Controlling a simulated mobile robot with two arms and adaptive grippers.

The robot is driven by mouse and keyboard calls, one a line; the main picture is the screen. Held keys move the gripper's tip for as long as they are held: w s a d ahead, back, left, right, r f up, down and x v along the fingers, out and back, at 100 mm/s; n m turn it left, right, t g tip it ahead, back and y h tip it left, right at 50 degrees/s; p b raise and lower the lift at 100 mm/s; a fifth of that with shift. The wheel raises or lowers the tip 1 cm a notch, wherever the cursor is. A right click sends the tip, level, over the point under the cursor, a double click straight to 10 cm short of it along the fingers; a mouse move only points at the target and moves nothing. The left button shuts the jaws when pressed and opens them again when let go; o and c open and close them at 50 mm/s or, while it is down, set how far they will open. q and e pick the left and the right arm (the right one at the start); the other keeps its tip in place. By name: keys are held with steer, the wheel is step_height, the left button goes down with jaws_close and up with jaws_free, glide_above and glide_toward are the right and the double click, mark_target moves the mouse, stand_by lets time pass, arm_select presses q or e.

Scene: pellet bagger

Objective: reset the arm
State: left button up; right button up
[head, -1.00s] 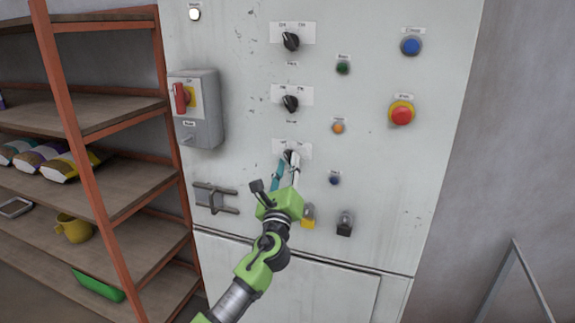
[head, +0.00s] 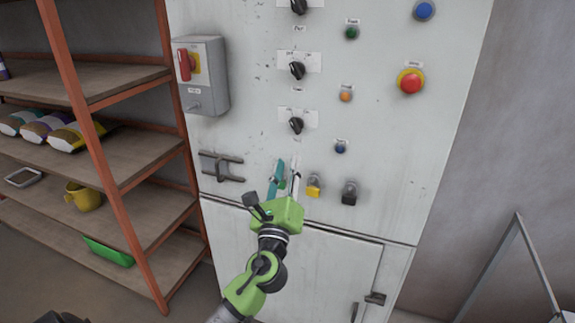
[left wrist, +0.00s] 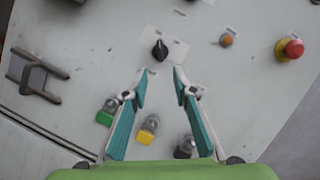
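My left gripper (head: 284,178) is in front of the lower part of the grey control cabinet (head: 235,135), just below the lowest black rotary knob (head: 296,125). In the left wrist view its two teal-lined fingers (left wrist: 160,82) are apart with nothing between them. The same knob (left wrist: 160,50) shows beyond the fingertips, clear of them. The fingers touch nothing that I can make out. My right gripper does not show in either view.
Yellow (head: 313,186) and black (head: 349,193) padlocks hang right of the gripper; a green one (left wrist: 106,113) shows in the wrist view. A red emergency button (head: 410,82) is at upper right. An orange-framed shelf (head: 150,240) stands left, a metal frame (head: 490,265) right.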

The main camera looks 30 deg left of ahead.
arm_select(q)
step_height(320, 180, down, 27)
steer(key=d+n+g+h, duration=0.1)
steer(key=n+g+h, duration=0.3)
steer(key=g, duration=0.1)
steer(key=s+d+f+n+g+h, duration=0.15)
steer(key=s+f, duration=0.35)
steer(key=f, duration=0.7)
steer(key=s+d+f+n+g+h, duration=0.1)
steer(key=s+d+f+n+g, duration=0.2)
steer(key=f, duration=0.8)
steer(key=s+d+f+n+g+h, duration=0.1)
steer(key=s+d+f+n+g, duration=0.15)
steer(key=s+f, duration=0.65)
steer(key=s+d+f+n+g+h, duration=0.1)
steer(key=s+d+f+n+g, duration=0.2)
steer(key=s+f, duration=0.65)
steer(key=s+d+f+n+g, duration=0.1)
steer(key=s+f+n, duration=0.1)
steer(key=s, duration=0.6)
steer(key=s+d+f+n+g, duration=0.1)
steer(key=s+f+n, duration=0.1)
steer(key=s, duration=0.6)
steer(key=s+d+f+n+g+h, duration=0.1)
steer(key=s+f+n, duration=0.1)
steer(key=s, duration=0.6)
steer(key=shift+n+g+b, duration=0.3)
steer(key=shift+n, duration=0.6)
